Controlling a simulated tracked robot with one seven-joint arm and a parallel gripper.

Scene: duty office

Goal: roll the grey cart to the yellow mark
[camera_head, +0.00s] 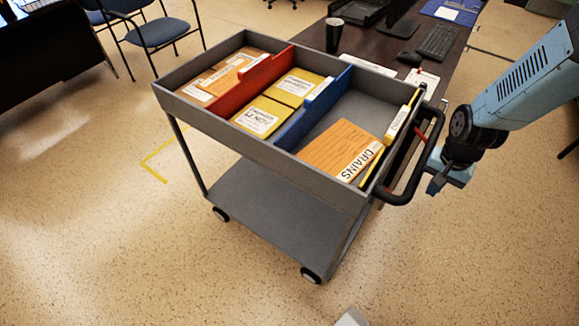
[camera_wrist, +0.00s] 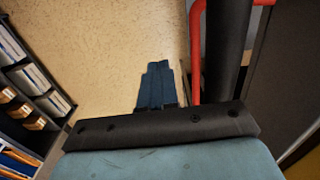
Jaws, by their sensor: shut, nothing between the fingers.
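The grey cart (camera_head: 275,205) stands upright in the middle of the head view, its tray holding folders between a red and a blue divider. Its black handle (camera_head: 413,180) sticks out at the right end; a black bar (camera_wrist: 228,45), apparently the handle, shows in the wrist view. The yellow mark (camera_head: 152,172) is a corner of tape on the floor left of the cart, partly hidden behind it. My gripper (camera_head: 434,184) is just outside the handle. In the wrist view its fingers (camera_wrist: 160,85) are together and empty, left of the bar, not around it.
A dark desk (camera_head: 390,48) with a black cup (camera_head: 334,34) and keyboard (camera_head: 437,41) stands close behind the cart. A blue chair (camera_head: 160,31) and dark furniture (camera_head: 45,60) are at the upper left. Floor left and in front is mostly clear.

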